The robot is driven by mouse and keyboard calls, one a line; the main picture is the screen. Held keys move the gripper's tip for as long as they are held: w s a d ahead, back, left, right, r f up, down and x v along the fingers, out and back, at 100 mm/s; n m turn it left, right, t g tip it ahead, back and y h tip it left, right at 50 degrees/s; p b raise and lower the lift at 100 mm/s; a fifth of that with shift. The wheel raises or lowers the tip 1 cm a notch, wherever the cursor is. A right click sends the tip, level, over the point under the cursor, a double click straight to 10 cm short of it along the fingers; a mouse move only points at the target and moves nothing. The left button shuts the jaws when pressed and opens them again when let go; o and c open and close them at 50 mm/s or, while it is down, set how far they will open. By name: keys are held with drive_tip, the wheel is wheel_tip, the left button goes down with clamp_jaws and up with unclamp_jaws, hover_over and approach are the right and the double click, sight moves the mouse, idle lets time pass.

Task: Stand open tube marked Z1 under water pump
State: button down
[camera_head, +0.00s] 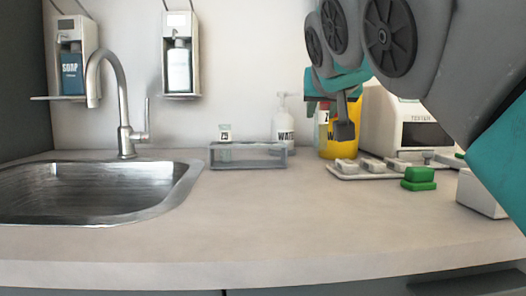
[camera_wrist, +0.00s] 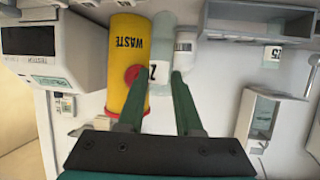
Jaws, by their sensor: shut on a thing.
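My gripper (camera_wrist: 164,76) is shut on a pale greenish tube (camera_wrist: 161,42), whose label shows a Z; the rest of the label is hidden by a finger. In the head view this tube (camera_head: 322,118) hangs roughly upright in front of the yellow waste bin, above the counter. I cannot tell whether its top is open. The water pump (camera_head: 283,128), a white bottle with a pump head, stands to the left of the tube, at the back behind the rack. It also shows right beside the tube in the wrist view (camera_wrist: 186,48).
A grey rack (camera_head: 249,165) holds another labelled tube (camera_head: 225,132). The yellow waste bin (camera_head: 329,152) and a white machine (camera_head: 385,125) stand back right. A tray (camera_head: 350,175) and green block (camera_head: 420,178) lie in front. The sink (camera_head: 90,190) is left; the front counter is clear.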

drive_tip(key=shift+w+a+r+x, duration=0.2)
drive_tip(key=shift+a+x, duration=0.25)
drive_tip(key=shift+x, duration=2.25)
drive_tip(key=shift+w+a+r+x, duration=0.15)
drive_tip(key=shift+a+x, duration=0.3)
drive_tip(key=shift+x, duration=2.3)
drive_tip(key=shift+w+a+r+x, duration=0.15)
drive_tip(key=shift+a+x, duration=0.3)
drive_tip(key=shift+x, duration=2.25)
drive_tip(key=shift+f, duration=0.1)
drive_tip(key=c, duration=0.6)
unclamp_jaws()
drive_tip(key=shift+s+r, duration=0.15)
drive_tip(key=shift+r, duration=0.1)
drive_tip(key=v, duration=1.1)
drive_tip(key=shift+s+r, duration=0.15)
drive_tip(key=shift+s, duration=0.2)
